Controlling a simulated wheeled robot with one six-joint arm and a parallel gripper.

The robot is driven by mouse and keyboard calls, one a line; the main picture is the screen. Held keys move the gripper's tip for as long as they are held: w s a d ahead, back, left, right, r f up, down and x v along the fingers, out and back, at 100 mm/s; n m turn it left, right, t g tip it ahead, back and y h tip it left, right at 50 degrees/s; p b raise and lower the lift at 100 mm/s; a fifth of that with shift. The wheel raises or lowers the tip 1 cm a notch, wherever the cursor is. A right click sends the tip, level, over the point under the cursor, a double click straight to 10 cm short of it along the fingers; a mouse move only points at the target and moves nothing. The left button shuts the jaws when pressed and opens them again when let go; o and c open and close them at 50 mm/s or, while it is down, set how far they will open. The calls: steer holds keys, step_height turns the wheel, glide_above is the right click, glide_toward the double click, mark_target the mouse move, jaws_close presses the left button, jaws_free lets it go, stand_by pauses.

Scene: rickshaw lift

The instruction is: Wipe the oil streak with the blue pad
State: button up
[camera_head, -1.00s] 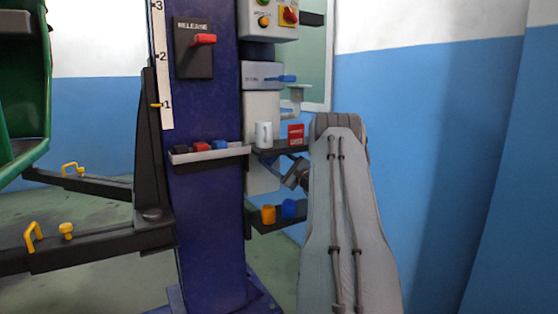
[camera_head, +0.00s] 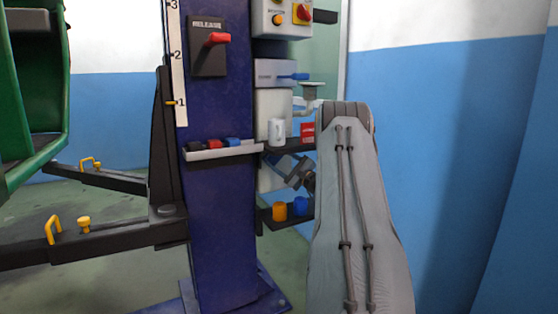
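A small blue block (camera_head: 232,141) lies in the pale tray (camera_head: 222,152) on the front of the dark blue column, beside red and black blocks. A blue round piece (camera_head: 301,205) stands on the lower black shelf next to an orange one. I cannot tell which blue thing is the pad. I cannot make out an oil streak on any surface. My gripper (camera_head: 281,163) is partly seen between the two shelves, right of the column and apart from the tray. My arm hides part of it, and its fingers are too small and dark to read.
The dark blue column (camera_head: 222,220) carries a red release lever (camera_head: 217,39). Black lift arms (camera_head: 90,243) with yellow handles reach left below a green body (camera_head: 35,100). Blue wall is at right.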

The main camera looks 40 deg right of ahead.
steer(key=shift+s+a+r+p, duration=0.15)
steer(key=shift+s+p, duration=0.3)
steer(key=shift+s, duration=0.5)
steer(key=shift+s+a+r+p, duration=0.2)
steer(key=shift+s+p, duration=0.2)
steer(key=shift+s, duration=0.55)
steer(key=shift+s+a+r+p, duration=0.15)
steer(key=shift+s+p, duration=0.3)
steer(key=shift+s, duration=0.65)
steer(key=shift+s+a+p, duration=0.2)
steer(key=shift+s+p, duration=0.1)
steer(key=shift+s, duration=0.35)
steer(key=shift+s+a+p, duration=0.15)
steer(key=shift+s+p, duration=0.1)
steer(key=shift+s, duration=0.4)
steer(key=shift+f, duration=0.1)
